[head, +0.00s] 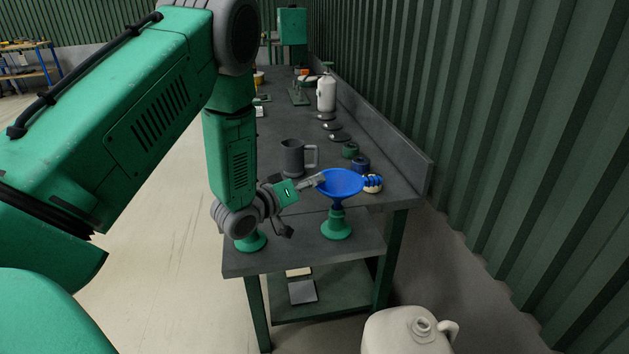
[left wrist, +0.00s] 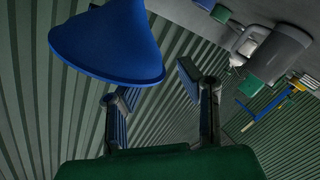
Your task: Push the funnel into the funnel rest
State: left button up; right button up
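The blue funnel (head: 343,181) stands roughly upright, bowl up, over a green funnel rest (head: 336,227) near the bench's front end. Its lower end meets the rest's top; I cannot tell how deep it sits. My left gripper (head: 318,181) is at the left side of the funnel's bowl, close to the rim. In the left wrist view the blue funnel (left wrist: 108,42) fills the upper left, and the two fingers of my left gripper (left wrist: 150,85) stand apart with a gap between them. I cannot tell whether a finger touches the funnel. My right gripper is not in view.
A second green stand (head: 250,241) is partly behind my left wrist. A grey mug (head: 294,158) stands behind the gripper on the bench (head: 290,258). Blue (head: 360,164) and green (head: 350,150) coils lie behind the funnel. A white bottle (head: 326,93) stands farther back. A green wall is at right.

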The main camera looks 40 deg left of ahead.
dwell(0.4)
pick_arm(q)
jog(key=shift+w+d+f+b, duration=0.15)
jog(key=shift+w+b, duration=0.15)
jog(key=shift+w, duration=0.85)
jog(key=shift+w, duration=0.1)
jog(key=shift+o, duration=0.5)
jog(key=o, duration=1.5)
jog(key=shift+s+a+r+p, duration=0.15)
jog(key=shift+s+p, duration=0.3)
jog(key=shift+s, duration=0.6)
jog(key=shift+s+a+r+p, duration=0.1)
jog(key=shift+s+p, duration=0.3)
jog(key=shift+s, duration=0.65)
